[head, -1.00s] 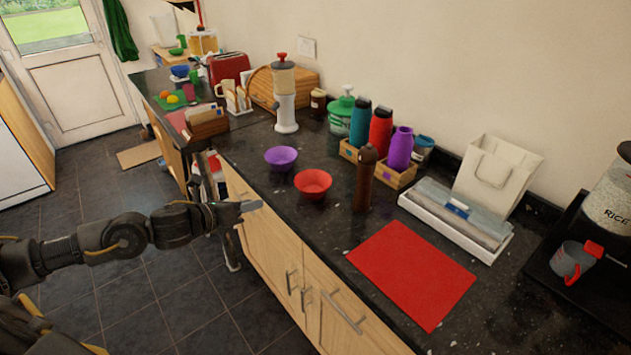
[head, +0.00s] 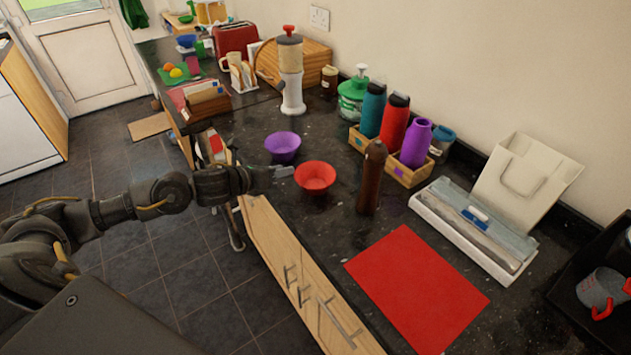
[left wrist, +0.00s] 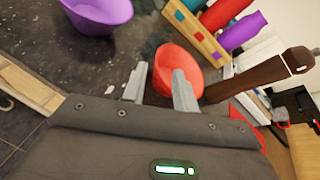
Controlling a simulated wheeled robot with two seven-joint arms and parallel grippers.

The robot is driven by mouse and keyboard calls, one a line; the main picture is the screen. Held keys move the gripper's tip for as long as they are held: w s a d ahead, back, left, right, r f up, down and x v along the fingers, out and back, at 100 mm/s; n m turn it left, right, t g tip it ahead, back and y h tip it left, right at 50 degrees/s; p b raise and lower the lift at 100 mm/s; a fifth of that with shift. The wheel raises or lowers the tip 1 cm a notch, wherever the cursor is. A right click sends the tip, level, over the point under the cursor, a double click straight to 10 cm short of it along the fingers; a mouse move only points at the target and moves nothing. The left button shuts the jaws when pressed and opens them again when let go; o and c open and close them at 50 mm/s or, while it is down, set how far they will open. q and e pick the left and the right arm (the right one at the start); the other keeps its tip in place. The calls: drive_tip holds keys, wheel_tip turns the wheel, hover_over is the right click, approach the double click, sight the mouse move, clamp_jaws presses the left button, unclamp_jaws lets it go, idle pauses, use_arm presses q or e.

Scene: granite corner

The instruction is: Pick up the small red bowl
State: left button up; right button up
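The small red bowl (head: 316,177) stands upright on the dark granite counter, right of the purple bowl (head: 283,146) and left of the brown pepper mill (head: 371,178). My left gripper (head: 284,171) is at the counter's front edge, with its fingertips just left of the red bowl. In the left wrist view the two fingers (left wrist: 158,88) are apart with nothing between them. The red bowl (left wrist: 178,70) lies just beyond them, and one finger overlaps its near side in the picture. I cannot tell whether it touches. My right gripper is not in view.
A red mat (head: 417,288) lies on the counter at the front right. Bottles in wooden boxes (head: 410,172) stand behind the bowl. A white tray with film (head: 474,232) stands to the right. A tall dispenser (head: 291,72) stands farther back.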

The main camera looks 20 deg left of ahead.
sight(315, 181)
use_arm(q)
drive_tip(key=shift+w+d+f, duration=0.2)
drive_tip(key=shift+w+d, duration=0.05)
drive_tip(key=shift+w, duration=0.35)
drive_tip(key=shift+w+f, duration=0.1)
drive_tip(key=shift+w, duration=0.05)
drive_tip(key=b+x, duration=0.1)
drive_tip(key=x, duration=0.3)
drive_tip(key=shift+w+f, duration=0.25)
drive_tip(key=shift+f, duration=0.05)
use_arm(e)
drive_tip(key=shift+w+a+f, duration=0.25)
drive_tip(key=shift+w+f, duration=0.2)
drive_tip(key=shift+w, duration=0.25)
use_arm(q)
drive_tip(key=shift+s+r, duration=0.1)
clamp_jaws()
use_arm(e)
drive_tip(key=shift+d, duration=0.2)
